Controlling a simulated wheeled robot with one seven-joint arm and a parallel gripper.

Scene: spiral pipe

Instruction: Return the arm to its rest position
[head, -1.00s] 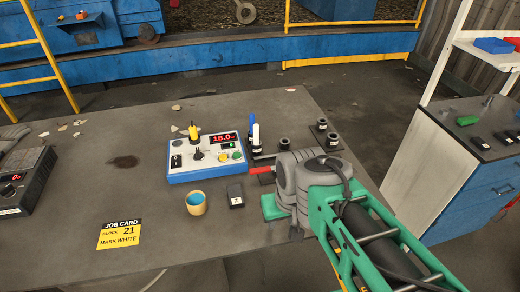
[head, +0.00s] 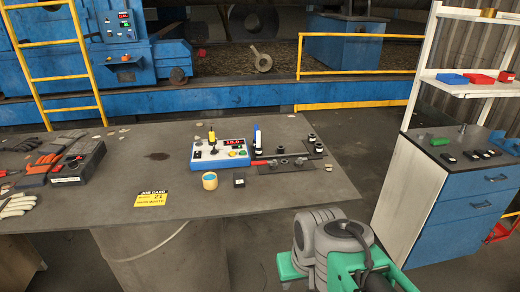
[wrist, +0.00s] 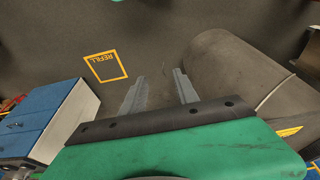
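In the wrist view, my gripper (wrist: 158,86) shows two grey fingers standing apart, with nothing between them. Beyond them is bare dark floor with a yellow REFILL square (wrist: 106,67). In the head view, my grey and green arm end (head: 325,245) is at the lower right, in front of the table's front right edge. The fingers are hidden in that view.
A blue-drawered cabinet (head: 470,215) with white shelves stands at the right; a blue cabinet side (wrist: 45,120) shows in the wrist view. Yellow rails (head: 355,70) and blue machinery stand behind the table.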

